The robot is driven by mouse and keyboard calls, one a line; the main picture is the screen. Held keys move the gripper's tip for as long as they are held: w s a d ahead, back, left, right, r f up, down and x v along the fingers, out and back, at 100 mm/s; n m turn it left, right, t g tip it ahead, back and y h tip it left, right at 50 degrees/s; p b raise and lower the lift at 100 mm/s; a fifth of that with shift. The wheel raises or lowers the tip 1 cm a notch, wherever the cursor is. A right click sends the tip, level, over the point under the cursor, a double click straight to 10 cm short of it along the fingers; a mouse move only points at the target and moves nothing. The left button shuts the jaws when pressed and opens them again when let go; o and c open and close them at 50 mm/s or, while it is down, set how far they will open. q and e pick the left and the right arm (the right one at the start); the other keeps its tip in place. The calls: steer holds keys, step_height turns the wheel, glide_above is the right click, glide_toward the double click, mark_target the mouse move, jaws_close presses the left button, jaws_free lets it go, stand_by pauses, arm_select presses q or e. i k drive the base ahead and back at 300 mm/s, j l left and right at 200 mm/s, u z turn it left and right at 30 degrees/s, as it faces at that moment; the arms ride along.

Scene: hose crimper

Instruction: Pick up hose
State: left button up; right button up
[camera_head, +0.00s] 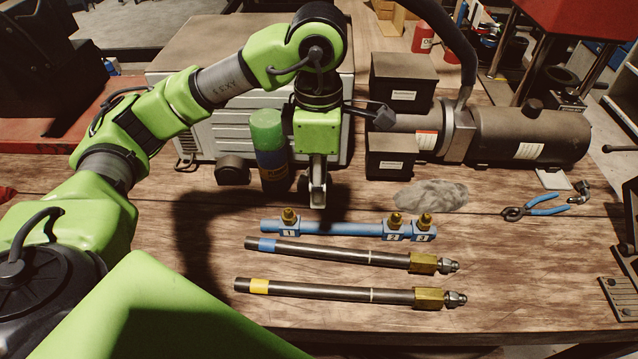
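Two dark hoses with brass and steel end fittings lie on the wooden table. The farther hose (325,253) has a blue band at its left end; the nearer hose (325,291) has a yellow band. Behind them lies a blue bar (335,228) with brass fittings on blocks marked 1, 2 and 3. My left gripper (318,200) points down above the table, just behind the bar, near its block 1 end. It is apart from both hoses. It is seen nearly edge-on, so its opening is unclear. My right gripper is not in view.
A green-capped bottle (267,140) stands close left of my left gripper. Black boxes (391,160) and a grey cylindrical machine (530,135) stand behind right. A grey rag (432,196) and blue-handled pliers (545,205) lie to the right. The table's front is clear.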

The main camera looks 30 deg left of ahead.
mark_target(420, 297)
steer(key=k, duration=1.5)
